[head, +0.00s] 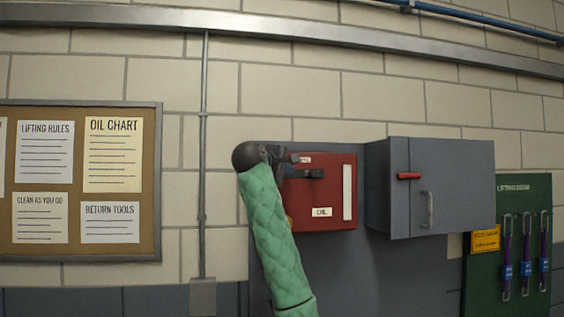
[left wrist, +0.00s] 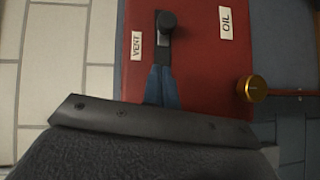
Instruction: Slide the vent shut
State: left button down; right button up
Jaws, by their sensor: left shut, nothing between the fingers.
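The red casing (head: 332,205) hangs on the wall and carries OIL and VENT labels. Its vent slide has a dark knob (head: 314,174) near the top of the front face. In the left wrist view the round black knob (left wrist: 168,23) stands beside the VENT label (left wrist: 136,45), on a narrow grey strip. My left gripper (head: 291,158) is at the upper left of the casing, with its wrist hiding part of it. In the left wrist view its blue fingers (left wrist: 162,68) are shut and empty, pointing at the strip below the knob. I cannot tell whether they touch it. My right gripper is out of view.
A grey cabinet (head: 453,190) with a red handle stands right of the casing. A gold round knob (left wrist: 252,89) juts from the casing side. A cork board (head: 150,245) hangs at left; a green panel (head: 480,275) with purple straps is at far right.

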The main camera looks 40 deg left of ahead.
aim_at(311, 172)
pick_arm(q)
jog(key=w+p, duration=0.1)
jog(key=w+d+p, duration=0.1)
jog(key=w, duration=0.1)
jog(key=w+d+p, duration=0.1)
jog(key=w, duration=0.1)
jog(key=shift+f+p, duration=0.35)
jog(key=shift+p, duration=0.05)
jog(key=shift+w, duration=0.15)
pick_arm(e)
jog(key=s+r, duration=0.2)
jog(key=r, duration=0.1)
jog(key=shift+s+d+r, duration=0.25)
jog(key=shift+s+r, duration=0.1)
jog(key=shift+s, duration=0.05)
pick_arm(q)
jog(key=shift+f, duration=0.1)
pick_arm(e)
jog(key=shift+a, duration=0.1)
pick_arm(q)
jog(key=shift+w+d+f+b, duration=0.1)
jog(key=shift+w+d+b, duration=0.45)
jog(key=shift+w+d, duration=0.2)
jog(key=shift+r, duration=0.2)
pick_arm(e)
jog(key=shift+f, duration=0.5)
